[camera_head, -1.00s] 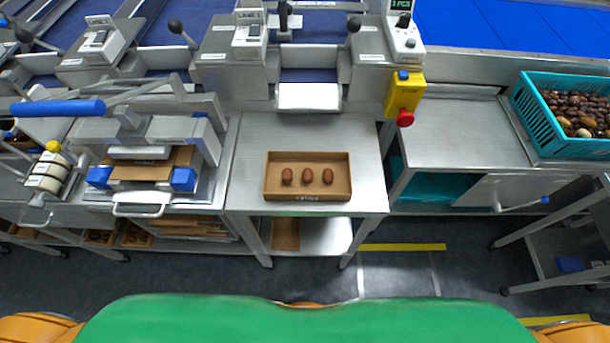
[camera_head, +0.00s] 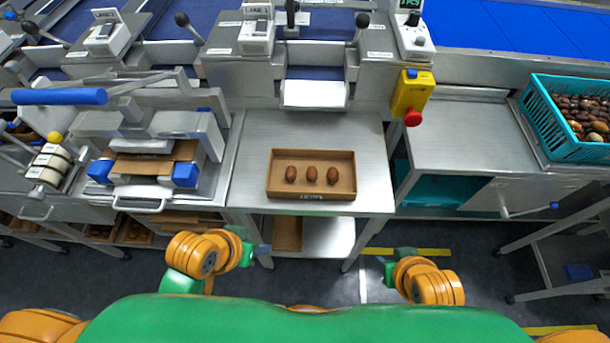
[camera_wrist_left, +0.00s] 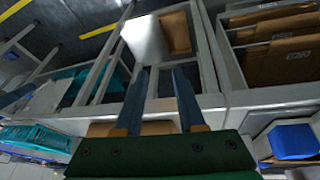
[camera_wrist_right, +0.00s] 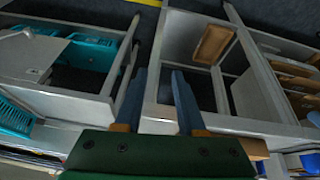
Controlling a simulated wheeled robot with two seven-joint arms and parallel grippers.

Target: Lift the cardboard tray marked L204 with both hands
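The cardboard tray (camera_head: 312,194) lies flat on the steel table (camera_head: 255,135), with three brown dates (camera_head: 312,174) in a row inside. Its front marking is too small to read surely. My left gripper (camera_head: 263,249) is in front of the table, low and left of the tray. My right gripper (camera_head: 381,262) is in front of the table, low and right of it. Neither touches the tray. In the left wrist view the left fingers (camera_wrist_left: 160,72) are apart with nothing between them. In the right wrist view the right fingers (camera_wrist_right: 159,74) are likewise apart and empty.
A yellow stop-button box (camera_head: 411,94) stands behind the table's right corner. A teal crate of dates (camera_head: 560,140) is at the right. A press-like machine with blue blocks (camera_head: 150,160) stands at the left. Another cardboard piece (camera_head: 288,233) lies on the shelf below.

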